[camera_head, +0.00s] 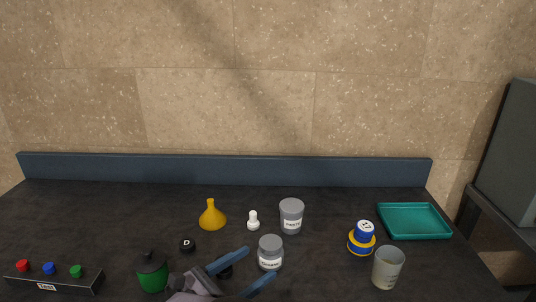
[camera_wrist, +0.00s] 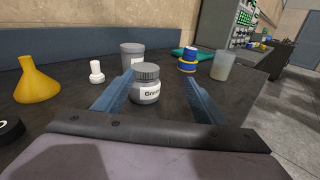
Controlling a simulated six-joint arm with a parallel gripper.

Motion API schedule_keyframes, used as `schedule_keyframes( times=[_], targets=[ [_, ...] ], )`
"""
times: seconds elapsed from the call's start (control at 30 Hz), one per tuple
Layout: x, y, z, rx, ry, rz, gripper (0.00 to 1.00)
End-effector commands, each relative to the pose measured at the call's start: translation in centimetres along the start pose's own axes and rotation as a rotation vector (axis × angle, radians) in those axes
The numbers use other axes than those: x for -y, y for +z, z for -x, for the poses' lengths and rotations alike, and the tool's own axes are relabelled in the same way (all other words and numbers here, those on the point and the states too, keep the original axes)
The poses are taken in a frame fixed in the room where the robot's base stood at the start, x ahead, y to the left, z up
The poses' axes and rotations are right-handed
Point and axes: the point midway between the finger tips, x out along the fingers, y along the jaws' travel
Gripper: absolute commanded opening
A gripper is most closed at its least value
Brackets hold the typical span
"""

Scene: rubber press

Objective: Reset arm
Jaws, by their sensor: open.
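My gripper (camera_head: 250,272) is low at the front of the dark table, its two blue fingers apart. The wrist view shows the same open fingers (camera_wrist: 158,92). A grey jar with a white label (camera_head: 270,253) stands upright just past the fingertips. In the wrist view this jar (camera_wrist: 147,86) appears between the fingers; I cannot tell whether either finger touches it. Nothing is visibly gripped. A small dark round thing beside the left finger is mostly hidden by it in the head view.
A yellow funnel (camera_head: 212,215), white piece (camera_head: 253,221), grey cup (camera_head: 291,216), blue-and-yellow item (camera_head: 362,240), clear cup (camera_head: 387,268) and teal tray (camera_head: 414,221) stand around. A green container (camera_head: 152,272) and button box (camera_head: 52,279) are left. A low blue wall (camera_head: 220,171) closes the back.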

Motion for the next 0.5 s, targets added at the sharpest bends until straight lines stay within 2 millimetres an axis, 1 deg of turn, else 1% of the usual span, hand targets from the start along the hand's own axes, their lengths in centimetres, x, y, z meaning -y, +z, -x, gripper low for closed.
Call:
schedule_keyframes(
  times=[0.03, 0.07, 0.1, 0.17, 0.2, 0.23, 0.27, 0.3, 0.37, 0.4, 0.47, 0.5],
  targets=[
    [1.1, 1.8, -1.6, -0.027, -0.060, -0.038, 0.64],
    [1.9, 2.5, -2.5, -0.049, -0.101, -0.061, 0.64],
    [3.2, 3.4, -3.9, -0.082, -0.163, -0.100, 0.64],
    [5.8, 4.4, -6.0, -0.145, -0.274, -0.168, 0.64],
    [8.0, 4.6, -7.3, -0.200, -0.358, -0.220, 0.64],
    [9.8, 4.5, -8.1, -0.245, -0.424, -0.263, 0.64],
    [11.8, 4.2, -8.8, -0.294, -0.492, -0.310, 0.64],
    [14.4, 3.4, -9.2, -0.362, -0.587, -0.377, 0.64],
    [18.1, 2.1, -9.1, -0.459, -0.730, -0.496, 0.64],
    [20.3, 1.4, -8.6, -0.515, -0.828, -0.585, 0.64],
    [23.0, 0.5, -7.5, -0.587, -0.974, -0.733, 0.64],
    [24.4, 0.0, -6.6, -0.625, -1.070, -0.837, 0.64]
  ],
)
